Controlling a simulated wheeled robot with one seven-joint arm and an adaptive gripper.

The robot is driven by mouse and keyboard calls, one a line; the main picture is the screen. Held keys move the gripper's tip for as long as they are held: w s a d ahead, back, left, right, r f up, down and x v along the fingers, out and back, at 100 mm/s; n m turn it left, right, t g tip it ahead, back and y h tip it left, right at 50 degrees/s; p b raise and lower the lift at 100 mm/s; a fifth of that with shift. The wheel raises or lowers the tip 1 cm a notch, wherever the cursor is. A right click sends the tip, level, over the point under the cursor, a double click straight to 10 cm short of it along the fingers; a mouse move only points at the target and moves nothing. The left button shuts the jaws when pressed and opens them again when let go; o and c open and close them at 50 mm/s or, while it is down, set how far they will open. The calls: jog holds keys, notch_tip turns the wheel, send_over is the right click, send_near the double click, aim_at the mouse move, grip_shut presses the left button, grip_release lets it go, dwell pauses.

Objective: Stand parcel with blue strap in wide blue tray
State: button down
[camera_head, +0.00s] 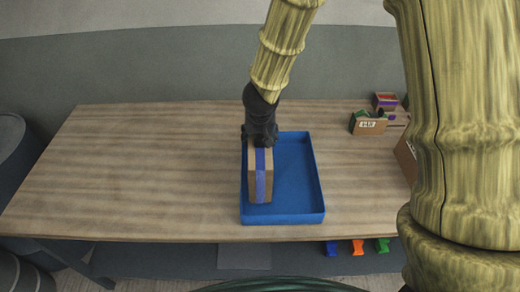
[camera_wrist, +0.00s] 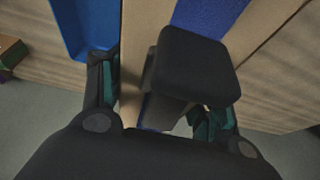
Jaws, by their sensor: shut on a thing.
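The parcel (camera_head: 260,177) is a brown cardboard box with a blue strap running down its middle. In the head view it stands upright at the left side of the wide blue tray (camera_head: 296,185), close to the tray's left wall. Whether its base touches the tray floor I cannot tell. My gripper (camera_head: 262,142) is at the parcel's far upper end, shut on it. In the wrist view the fingers (camera_wrist: 160,100) straddle the cardboard, and the parcel's blue strap (camera_wrist: 205,15) shows beyond the dark palm. The blue tray (camera_wrist: 82,30) shows at upper left.
The wooden table (camera_head: 130,165) is bare to the left of the tray. Small open cardboard boxes (camera_head: 367,124) with coloured contents stand at the back right. Another cardboard box (camera_head: 405,158) is partly hidden by my arm. Coloured bins (camera_head: 357,246) show below the table's front edge.

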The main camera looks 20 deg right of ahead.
aim_at(261, 136)
jog(key=shift+w+f, duration=0.15)
jog(key=shift+f, duration=0.05)
jog(key=f, duration=0.1)
jog(key=f+b, duration=0.1)
jog(key=f, duration=0.1)
jog(key=shift+s+f, duration=0.3)
jog(key=shift+s, duration=0.1)
jog(key=shift+c, duration=1.8)
grip_release()
jog(key=p+v, duration=0.3)
jog(key=v, duration=0.9)
jog(key=shift+r+p, duration=0.15)
jog(key=shift+p, duration=0.15)
